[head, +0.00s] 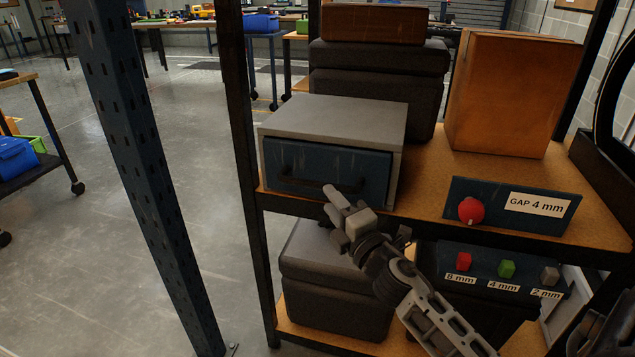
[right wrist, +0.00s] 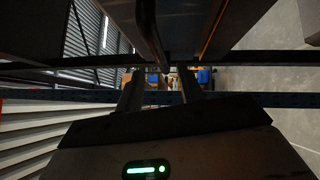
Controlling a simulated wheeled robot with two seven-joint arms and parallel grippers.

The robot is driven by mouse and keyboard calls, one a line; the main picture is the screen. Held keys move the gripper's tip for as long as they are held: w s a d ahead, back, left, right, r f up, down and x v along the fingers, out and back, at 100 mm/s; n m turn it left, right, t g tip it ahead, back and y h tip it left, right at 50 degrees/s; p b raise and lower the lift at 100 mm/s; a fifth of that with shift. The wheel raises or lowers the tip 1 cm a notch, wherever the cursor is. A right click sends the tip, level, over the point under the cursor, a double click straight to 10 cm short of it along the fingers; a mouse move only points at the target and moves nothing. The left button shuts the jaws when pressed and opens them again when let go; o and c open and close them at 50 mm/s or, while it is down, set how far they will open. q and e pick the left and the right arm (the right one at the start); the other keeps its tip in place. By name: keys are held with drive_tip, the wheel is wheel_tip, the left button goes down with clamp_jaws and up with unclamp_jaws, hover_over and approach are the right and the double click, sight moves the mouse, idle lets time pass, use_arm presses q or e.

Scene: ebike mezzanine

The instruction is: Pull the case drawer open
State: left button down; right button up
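The case (head: 335,118) is a grey box on the shelf's upper board, with a scuffed dark blue drawer front (head: 345,170). The drawer front sits flush in the case, so the drawer looks closed. A black bar handle (head: 318,184) runs across the front. My right gripper (head: 335,212) is in front of the drawer, by the lower right end of the handle. In the right wrist view its two fingers (right wrist: 158,92) stand apart with nothing clearly between them. I cannot tell whether it touches the handle. My left gripper is not in view.
The wooden shelf board (head: 425,195) also bears a brown box (head: 510,95), dark cases (head: 375,75) and a "GAP 4 mm" panel (head: 500,195) with a red knob (head: 471,210). A blue perforated post (head: 140,150) stands at left.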

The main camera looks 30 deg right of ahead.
sight(319, 188)
drive_tip(key=w, duration=0.4)
drive_tip(key=w+r, duration=0.1)
drive_tip(key=w, duration=0.1)
drive_tip(key=shift+w+d, duration=0.2)
drive_tip(key=shift+w, duration=0.15)
clamp_jaws()
